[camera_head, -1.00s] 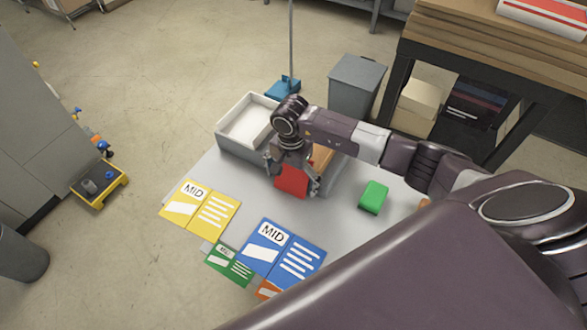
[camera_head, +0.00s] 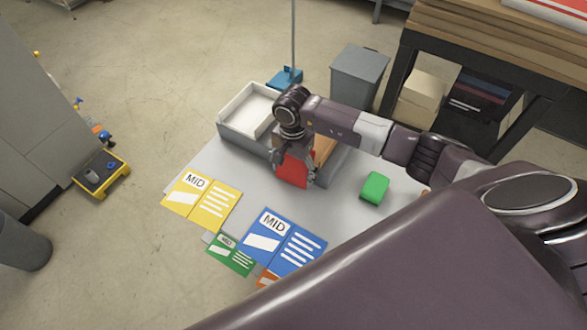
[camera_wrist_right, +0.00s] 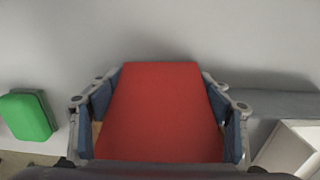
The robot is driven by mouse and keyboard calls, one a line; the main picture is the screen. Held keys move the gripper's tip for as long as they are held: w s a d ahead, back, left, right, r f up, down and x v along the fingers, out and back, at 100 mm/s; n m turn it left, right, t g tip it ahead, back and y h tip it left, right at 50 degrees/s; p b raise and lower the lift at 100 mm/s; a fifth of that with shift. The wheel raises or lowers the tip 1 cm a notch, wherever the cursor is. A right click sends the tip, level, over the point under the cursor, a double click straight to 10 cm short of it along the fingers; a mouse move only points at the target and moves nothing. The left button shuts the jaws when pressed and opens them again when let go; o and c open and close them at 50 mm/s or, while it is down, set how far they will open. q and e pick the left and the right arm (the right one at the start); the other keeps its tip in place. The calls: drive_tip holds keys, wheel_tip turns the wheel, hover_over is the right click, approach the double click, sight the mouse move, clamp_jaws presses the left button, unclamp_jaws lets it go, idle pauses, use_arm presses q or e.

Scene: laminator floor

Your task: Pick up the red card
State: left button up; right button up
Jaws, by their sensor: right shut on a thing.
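The red card (camera_head: 295,169) is in my right gripper (camera_head: 292,172), over the grey table near the trays. In the right wrist view the red card (camera_wrist_right: 160,115) fills the space between the two blue-padded fingers (camera_wrist_right: 160,112), which touch its sides. The gripper is shut on it. The wrist covers part of the card's top in the head view. Whether the card touches the table is hard to tell. My left gripper is not in view.
A grey tray with a white inside (camera_head: 247,108) stands behind the gripper, with a brown block (camera_head: 324,149) beside it. A green block (camera_head: 374,187) lies to the right. Yellow (camera_head: 202,201), blue (camera_head: 284,243) and green (camera_head: 231,255) cards lie in front. A grey bin (camera_head: 357,78) stands behind.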

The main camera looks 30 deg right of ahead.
wheel_tip(320, 180, up, 20)
drive_tip(key=b, duration=0.5)
drive_tip(key=s+a+f+n+b, duration=0.15)
drive_tip(key=s+a+n, duration=0.45)
drive_tip(key=s+n, duration=0.65)
drive_tip(key=r+m+p, duration=0.1)
drive_tip(key=m, duration=1.2)
hover_over(293, 168)
drive_tip(key=shift+r+n, duration=0.1)
drive_tip(key=shift+n, duration=0.15)
wheel_tip(293, 168, down, 19)
drive_tip(key=p, duration=0.5)
drive_tip(key=shift+r, duration=0.15)
drive_tip(key=shift+f, duration=0.5)
